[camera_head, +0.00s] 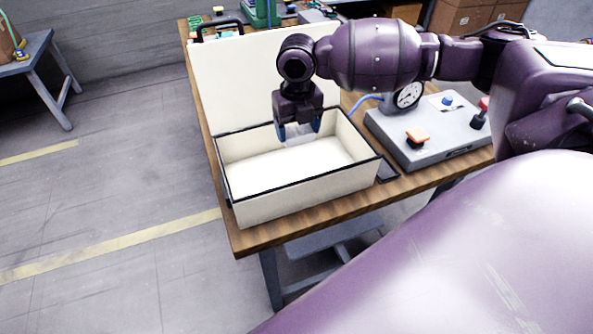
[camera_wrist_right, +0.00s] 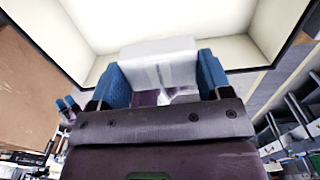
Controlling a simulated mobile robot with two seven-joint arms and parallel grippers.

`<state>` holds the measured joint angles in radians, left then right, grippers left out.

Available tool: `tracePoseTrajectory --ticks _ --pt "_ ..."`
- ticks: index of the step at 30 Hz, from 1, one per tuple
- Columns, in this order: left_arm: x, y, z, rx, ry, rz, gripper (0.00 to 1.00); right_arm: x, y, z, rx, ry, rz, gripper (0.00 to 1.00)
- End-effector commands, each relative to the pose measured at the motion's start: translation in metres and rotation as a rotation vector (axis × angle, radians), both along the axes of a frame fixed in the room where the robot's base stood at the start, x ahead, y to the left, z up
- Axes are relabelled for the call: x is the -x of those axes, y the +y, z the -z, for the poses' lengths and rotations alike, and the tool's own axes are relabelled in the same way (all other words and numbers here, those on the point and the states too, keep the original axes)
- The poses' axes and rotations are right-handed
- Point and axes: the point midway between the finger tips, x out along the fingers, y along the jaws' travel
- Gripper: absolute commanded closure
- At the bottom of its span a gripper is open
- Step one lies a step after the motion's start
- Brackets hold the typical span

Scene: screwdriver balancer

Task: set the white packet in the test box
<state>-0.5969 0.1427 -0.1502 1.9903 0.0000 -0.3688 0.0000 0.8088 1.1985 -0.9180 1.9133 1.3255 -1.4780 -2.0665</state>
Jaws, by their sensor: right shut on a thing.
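The test box (camera_head: 300,201) is an open cream case with dark rims on the wooden table, its lid (camera_head: 215,80) standing up at the back. My right gripper (camera_head: 299,130) points down over the box's back part. Its blue fingers are shut on the white packet (camera_head: 297,140). In the right wrist view, the packet (camera_wrist_right: 160,65) sits between the two blue fingertips (camera_wrist_right: 162,78), with the box's pale inside beyond it. I cannot tell whether the packet touches the box floor. The box looks empty otherwise.
A grey panel with a gauge (camera_head: 408,95) and an orange-topped switch (camera_head: 417,137) stands right of the box. A green device (camera_head: 262,12) is at the table's back. Cardboard boxes (camera_head: 462,18) stand behind.

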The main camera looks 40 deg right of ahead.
Motion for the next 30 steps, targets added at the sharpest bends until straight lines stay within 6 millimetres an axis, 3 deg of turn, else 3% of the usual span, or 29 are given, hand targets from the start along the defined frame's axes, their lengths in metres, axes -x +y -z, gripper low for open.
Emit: tracePoseTrajectory --ticks 6,12,22,30 --pt "0.002 0.0 0.008 0.0 0.007 0.0 0.41 0.001 0.0 0.051 0.0 0.004 0.001 0.52" --pt "0.004 0.0 0.014 0.0 0.013 0.0 0.41 0.0 0.0 0.086 0.0 0.002 0.001 0.52" --pt "0.009 0.001 0.019 0.0 0.025 -0.003 0.41 0.0 0.0 0.108 0.0 0.001 0.001 0.52" --pt "0.01 0.001 0.024 0.0 0.031 -0.003 0.41 0.0 0.0 0.141 0.0 0.001 0.001 0.52"
